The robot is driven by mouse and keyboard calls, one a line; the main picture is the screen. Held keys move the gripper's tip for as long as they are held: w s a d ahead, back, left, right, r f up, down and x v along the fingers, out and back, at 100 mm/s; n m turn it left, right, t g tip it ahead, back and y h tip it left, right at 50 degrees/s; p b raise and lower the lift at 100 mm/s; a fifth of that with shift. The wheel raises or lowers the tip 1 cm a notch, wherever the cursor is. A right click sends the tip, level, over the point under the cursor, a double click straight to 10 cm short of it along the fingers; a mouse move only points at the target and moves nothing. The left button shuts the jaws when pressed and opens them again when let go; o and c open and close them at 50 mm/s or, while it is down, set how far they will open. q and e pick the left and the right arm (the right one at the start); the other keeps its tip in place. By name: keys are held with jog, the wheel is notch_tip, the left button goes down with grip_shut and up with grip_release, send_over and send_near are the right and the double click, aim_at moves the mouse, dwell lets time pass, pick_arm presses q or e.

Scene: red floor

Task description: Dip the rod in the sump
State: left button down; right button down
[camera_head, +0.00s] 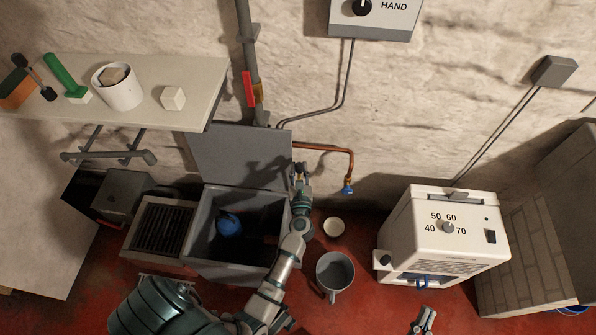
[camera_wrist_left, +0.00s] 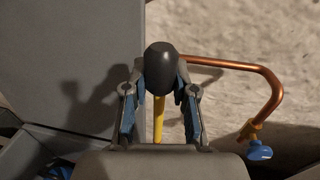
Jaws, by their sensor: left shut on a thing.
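The sump is a grey open box (camera_head: 228,272) with its lid (camera_head: 235,155) raised against the wall. A blue ball (camera_head: 228,225) sits inside its dark interior. My left gripper (camera_head: 300,172) is above the sump's right rear corner, in front of the wall. In the left wrist view my left gripper (camera_wrist_left: 160,95) is shut on the rod, whose black rounded end (camera_wrist_left: 161,68) and yellow shaft (camera_wrist_left: 159,120) show between the fingers. The rod's far end is hidden. My right gripper (camera_head: 423,320) is low at the bottom edge, apart from the sump; its jaw opening is unclear.
A copper pipe with a blue tap (camera_head: 347,188) juts from the wall right of the sump. A white dial unit (camera_head: 445,205) stands right. A shelf (camera_head: 210,85) overhangs at left.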

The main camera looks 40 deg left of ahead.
aim_at(300, 164)
pick_arm(q)
jog(key=shift+r+p, duration=0.45)
jog(key=shift+r, duration=0.3)
jog(key=shift+r+p, duration=0.6)
jog(key=shift+r, duration=0.1)
jog(key=shift+r+p, duration=0.45)
jog(key=shift+r, duration=0.1)
jog(key=shift+r+p, duration=0.5)
jog(key=shift+r, duration=0.1)
pick_arm(e)
jog(key=shift+d+f+g+h, duration=0.65)
jog(key=shift+f+g+h, duration=0.35)
jog(key=shift+f+g, duration=3.35)
pick_arm(q)
jog(key=shift+r+p, duration=0.5)
jog(key=shift+r, duration=0.05)
jog(key=shift+r+p, duration=0.45)
jog(key=shift+r, duration=0.05)
jog(key=shift+r+p, duration=0.4)
jog(key=shift+r, duration=0.1)
jog(key=shift+r+p, duration=0.5)
jog(key=shift+r, duration=0.05)
pick_arm(e)
jog(key=s+d+f+g+h, duration=0.2)
jog(key=s+d+f+g, duration=0.1)
jog(key=s+f+g, duration=0.4)
jog(key=shift+s+d+f, duration=0.35)
jog(key=shift+s+d, duration=0.05)
jog(key=shift+s, duration=0.85)
